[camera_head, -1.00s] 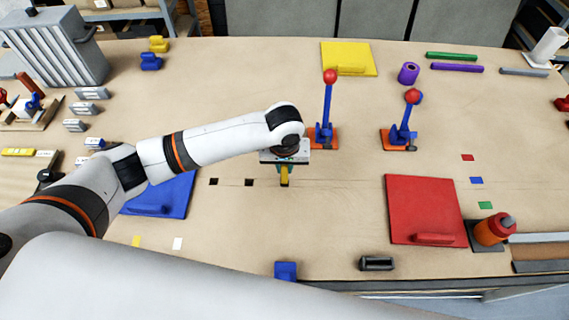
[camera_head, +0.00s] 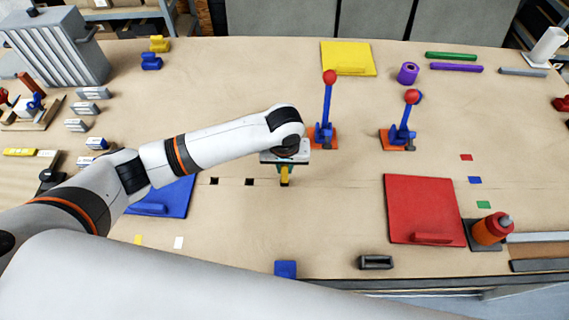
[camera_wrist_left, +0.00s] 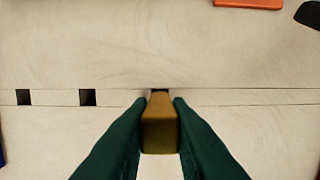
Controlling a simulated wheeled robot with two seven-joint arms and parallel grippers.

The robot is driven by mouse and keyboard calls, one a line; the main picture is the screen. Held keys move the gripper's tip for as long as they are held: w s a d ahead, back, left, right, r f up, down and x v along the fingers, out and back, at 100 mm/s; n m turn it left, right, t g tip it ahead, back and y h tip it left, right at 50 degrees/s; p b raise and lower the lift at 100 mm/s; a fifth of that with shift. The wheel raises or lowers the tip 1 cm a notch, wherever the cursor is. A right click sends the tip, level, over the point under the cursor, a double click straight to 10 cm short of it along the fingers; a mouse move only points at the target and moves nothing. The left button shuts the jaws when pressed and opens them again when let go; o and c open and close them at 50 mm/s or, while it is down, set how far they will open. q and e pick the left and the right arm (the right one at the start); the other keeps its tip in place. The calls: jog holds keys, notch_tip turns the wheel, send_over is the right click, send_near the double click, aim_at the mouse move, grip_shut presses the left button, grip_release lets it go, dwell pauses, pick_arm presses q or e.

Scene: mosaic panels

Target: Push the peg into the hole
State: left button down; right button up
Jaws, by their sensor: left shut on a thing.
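A yellow peg (camera_head: 284,179) is held in my left gripper (camera_head: 284,171), near the middle of the table. In the left wrist view the peg (camera_wrist_left: 159,125) sits between the two dark green fingers of the left gripper (camera_wrist_left: 159,110), which are shut on it. A dark hole (camera_wrist_left: 159,91) shows just past the peg's far edge and is partly hidden by it. I cannot tell whether the peg's lower end is inside the hole. Two square holes, the left one (camera_head: 214,181) and the right one (camera_head: 249,182), lie open along the same seam. My right gripper is not in view.
A blue panel (camera_head: 180,190) lies left of the holes and a red panel (camera_head: 415,195) lies to the right. Two blue levers with red knobs (camera_head: 329,78) (camera_head: 411,97) stand behind. The table in front of the peg is mostly clear.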

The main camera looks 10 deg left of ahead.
aim_at(285, 175)
pick_arm(q)
jog(key=shift+f+b, duration=0.95)
jog(key=shift+f, duration=1.6)
jog(key=c, duration=1.3)
grip_release()
jog(key=shift+o, duration=0.2)
jog(key=shift+r, duration=0.15)
notch_tip(285, 175, up, 12)
jog(key=s+b, duration=0.1)
jog(key=b, duration=0.1)
jog(key=shift+s+d, duration=0.15)
jog(key=shift+s, duration=0.05)
jog(key=shift+f, duration=0.2)
